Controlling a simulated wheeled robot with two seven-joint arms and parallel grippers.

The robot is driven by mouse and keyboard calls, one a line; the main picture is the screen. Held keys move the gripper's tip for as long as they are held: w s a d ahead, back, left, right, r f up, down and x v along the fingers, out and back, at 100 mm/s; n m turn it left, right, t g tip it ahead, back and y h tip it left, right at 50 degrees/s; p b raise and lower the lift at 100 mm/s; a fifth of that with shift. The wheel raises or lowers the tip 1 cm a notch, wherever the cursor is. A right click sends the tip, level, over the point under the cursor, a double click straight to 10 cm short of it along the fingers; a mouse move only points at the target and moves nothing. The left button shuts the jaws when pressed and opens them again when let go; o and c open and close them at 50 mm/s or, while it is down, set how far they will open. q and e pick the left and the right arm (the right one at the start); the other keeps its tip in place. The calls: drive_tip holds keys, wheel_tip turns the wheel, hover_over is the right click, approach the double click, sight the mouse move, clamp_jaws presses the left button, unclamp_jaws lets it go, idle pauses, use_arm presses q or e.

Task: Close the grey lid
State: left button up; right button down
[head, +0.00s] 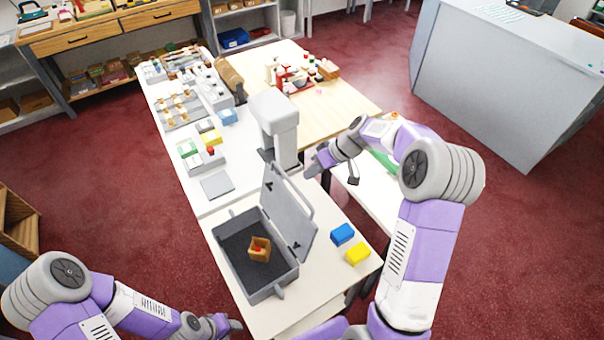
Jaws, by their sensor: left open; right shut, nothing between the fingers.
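A grey case (221,236) stands on the near part of the white table, with a dark lined inside. Its grey lid (286,214) is open, standing up steeply along the case's right side. A small brown open box (259,243) with something red in it sits in the case. My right gripper (312,168) is shut and empty, near the lid's upper far end; I cannot tell whether it touches the lid. My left gripper (233,326) is open, low at the table's near left edge, apart from the case.
A blue block (342,234) and a yellow block (358,254) lie on the table right of the lid. A tall grey machine (276,125) stands just beyond the case. A flat grey plate (217,186) lies beyond the case's left side. Trays of small items fill the far table.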

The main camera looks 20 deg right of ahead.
drive_tip(key=a, duration=0.3)
drive_tip(key=shift+s+a+r+p, duration=0.2)
drive_tip(key=shift+s+r+p, duration=0.1)
drive_tip(key=shift+s, duration=0.05)
drive_tip(key=shift+a+r, duration=0.1)
